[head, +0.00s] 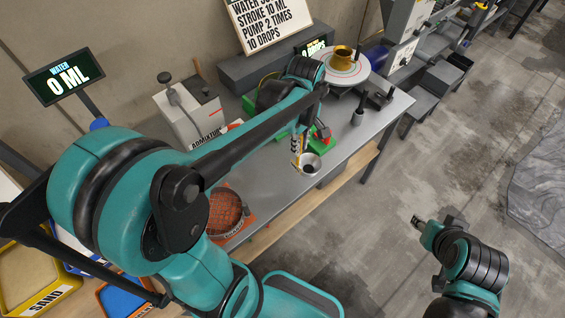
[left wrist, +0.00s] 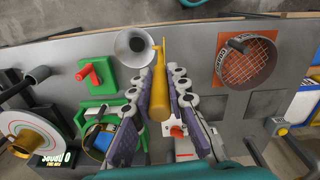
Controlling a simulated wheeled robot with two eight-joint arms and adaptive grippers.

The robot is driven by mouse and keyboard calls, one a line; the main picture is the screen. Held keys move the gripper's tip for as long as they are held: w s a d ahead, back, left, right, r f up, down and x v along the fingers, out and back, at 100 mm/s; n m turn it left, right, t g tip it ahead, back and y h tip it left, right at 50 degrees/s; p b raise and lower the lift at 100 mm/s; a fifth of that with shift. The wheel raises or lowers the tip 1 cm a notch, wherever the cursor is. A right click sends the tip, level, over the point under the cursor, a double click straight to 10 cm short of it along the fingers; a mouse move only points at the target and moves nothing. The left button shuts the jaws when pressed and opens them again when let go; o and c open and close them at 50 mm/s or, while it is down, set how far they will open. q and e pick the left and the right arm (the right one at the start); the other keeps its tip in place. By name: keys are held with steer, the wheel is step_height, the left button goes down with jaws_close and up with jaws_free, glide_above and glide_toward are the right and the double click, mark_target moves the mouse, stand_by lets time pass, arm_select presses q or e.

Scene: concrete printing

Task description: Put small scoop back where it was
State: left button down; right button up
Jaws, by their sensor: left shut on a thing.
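My left gripper (left wrist: 160,92) is shut on the yellow handle of the small scoop (left wrist: 159,95) in the left wrist view. A grey metal cup-shaped piece (left wrist: 133,48) sits at the far end of the handle, near the fingertips. I cannot tell whether it is the scoop's bowl or a separate cup. In the head view my left gripper (head: 298,148) is over the grey table, and the metal cup (head: 308,164) shows just beside it. The fingers are partly hidden there by my arm. My right gripper (head: 418,222) is over the floor, away from the table.
A round mesh sieve (left wrist: 245,60) in an orange frame stands on the table (head: 345,150). A green stand with a red part (left wrist: 90,75) is beside the cup. The turntable (head: 346,70) carries a yellow ring. A white admixture box (head: 188,115) stands at the back.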

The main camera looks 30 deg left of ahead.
arm_select(q)
steer(key=shift+w+a, duration=0.25)
steer(key=shift+a, duration=0.05)
steer(key=s+a+f+b, duration=0.2)
steer(key=s+a+f, duration=0.1)
steer(key=a+f, duration=0.7)
steer(key=shift+s+a+f+b, duration=0.15)
steer(key=shift+s+a+b, duration=0.05)
steer(key=shift+a+b, duration=0.2)
arm_select(e)
step_height(320, 180, down, 2)
steer(key=shift+f, duration=0.25)
steer(key=shift+s, duration=0.1)
arm_select(q)
steer(key=shift+f, duration=0.2)
steer(key=c, duration=1.5)
jaws_free()
arm_select(e)
steer(key=shift+f, duration=0.15)
